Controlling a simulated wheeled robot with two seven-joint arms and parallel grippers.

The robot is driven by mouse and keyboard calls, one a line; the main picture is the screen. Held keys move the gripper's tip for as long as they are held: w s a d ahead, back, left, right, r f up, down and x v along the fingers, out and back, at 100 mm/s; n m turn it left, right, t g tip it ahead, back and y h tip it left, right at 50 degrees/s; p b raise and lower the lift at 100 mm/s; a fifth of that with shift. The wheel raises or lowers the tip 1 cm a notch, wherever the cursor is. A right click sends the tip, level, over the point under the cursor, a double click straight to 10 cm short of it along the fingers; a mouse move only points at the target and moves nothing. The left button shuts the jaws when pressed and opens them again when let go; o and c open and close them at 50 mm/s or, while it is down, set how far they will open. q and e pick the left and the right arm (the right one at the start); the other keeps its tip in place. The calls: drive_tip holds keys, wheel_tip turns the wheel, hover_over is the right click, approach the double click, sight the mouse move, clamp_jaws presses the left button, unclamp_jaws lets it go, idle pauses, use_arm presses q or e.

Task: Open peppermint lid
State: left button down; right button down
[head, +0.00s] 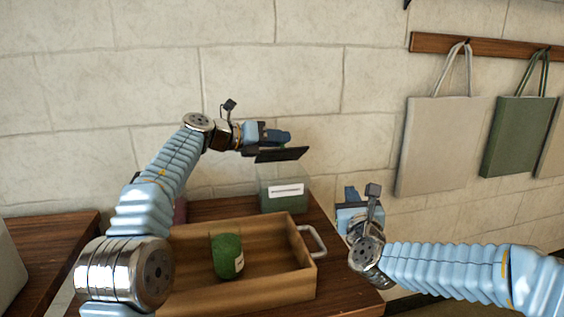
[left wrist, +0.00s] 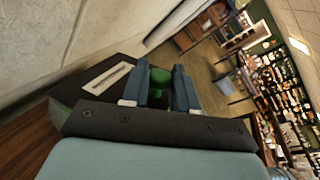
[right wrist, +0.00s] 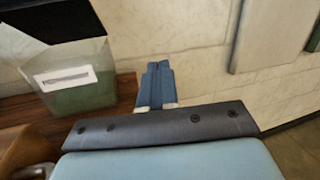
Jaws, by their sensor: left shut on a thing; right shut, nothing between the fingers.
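A clear bin (head: 285,205) with green contents and a white label stands at the back right of the wooden table. It also shows in the right wrist view (right wrist: 85,98); the label text is too small to read. Its dark flat lid (head: 281,155) is raised above the bin, apart from it and slightly tilted. My left gripper (head: 278,137) is shut on the lid's green knob, which shows between the fingers in the left wrist view (left wrist: 160,76). My right gripper (head: 348,196) is shut and empty, in the air to the right of the bin.
A wooden tray (head: 290,270) with a metal handle sits in front of the bin. A green container (head: 227,256) is in it. Bags (head: 436,145) hang from a rail on the wall at the right. Air between the lid and the right gripper is clear.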

sight(280, 149)
drive_tip(key=s+a+r+n+y, duration=0.1)
drive_tip(key=s+a+r+y, duration=0.15)
drive_tip(key=a, duration=0.35)
drive_tip(key=s+a+r+y, duration=0.2)
drive_tip(key=s+a+r, duration=0.1)
drive_tip(key=a, duration=0.4)
drive_tip(key=shift+n, duration=0.3)
drive_tip(key=x, duration=0.9)
drive_tip(key=shift+w+a, duration=0.2)
drive_tip(key=shift+a, duration=0.15)
use_arm(q)
drive_tip(key=shift+d+f, duration=0.1)
drive_tip(key=shift+d, duration=0.1)
use_arm(e)
drive_tip(key=shift+w+r, duration=0.45)
drive_tip(key=shift+r, duration=0.35)
use_arm(q)
drive_tip(key=c, duration=0.9)
unclamp_jaws()
drive_tip(key=shift+c, duration=0.2)
use_arm(e)
drive_tip(key=shift+a, duration=0.1)
use_arm(q)
drive_tip(key=shift+a, duration=0.1)
